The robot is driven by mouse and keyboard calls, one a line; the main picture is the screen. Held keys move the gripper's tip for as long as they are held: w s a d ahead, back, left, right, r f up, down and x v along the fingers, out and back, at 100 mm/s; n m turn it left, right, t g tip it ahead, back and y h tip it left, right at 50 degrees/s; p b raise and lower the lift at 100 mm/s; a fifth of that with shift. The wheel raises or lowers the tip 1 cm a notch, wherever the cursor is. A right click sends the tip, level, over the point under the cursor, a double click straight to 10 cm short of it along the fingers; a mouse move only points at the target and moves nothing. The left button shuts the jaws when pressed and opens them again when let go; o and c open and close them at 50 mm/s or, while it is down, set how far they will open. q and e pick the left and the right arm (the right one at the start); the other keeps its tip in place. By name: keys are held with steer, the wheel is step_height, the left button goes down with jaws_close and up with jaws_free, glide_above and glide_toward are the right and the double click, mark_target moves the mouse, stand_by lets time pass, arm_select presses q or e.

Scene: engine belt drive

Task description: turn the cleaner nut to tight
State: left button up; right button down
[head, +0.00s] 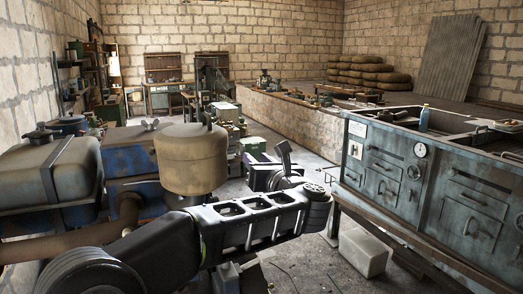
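The tan round air cleaner canister (191,160) stands upright on the engine at the left. A small upright piece (208,120) sits on its top and looks like the cleaner nut; it is too small to tell how tight it is. A pale wing-shaped nut (150,124) shows on the blue part behind. My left arm crosses in front of the canister, low and to the right. What looks like my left gripper (285,160) is right of the canister, apart from it and from the nut; its fingers are not clear. My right gripper is out of view.
A tan tank (50,170) with a dark cap is at the far left, beside the blue engine body (128,150). A grey-blue metal bench (430,180) with drawers and a gauge fills the right. Some floor is open between engine and bench.

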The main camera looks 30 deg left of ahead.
mark_target(243, 152)
arm_select(q)
steer(key=shift+s+a+n, duration=0.2)
steer(key=shift+s+n, duration=0.15)
steer(key=shift+n, duration=0.55)
steer(key=p+x, duration=0.3)
steer(key=x, duration=0.4)
steer(key=shift+a, duration=0.15)
steer(key=shift+w+a, duration=0.15)
steer(key=shift+a, duration=0.05)
steer(key=shift+c, duration=0.5)
jaws_close()
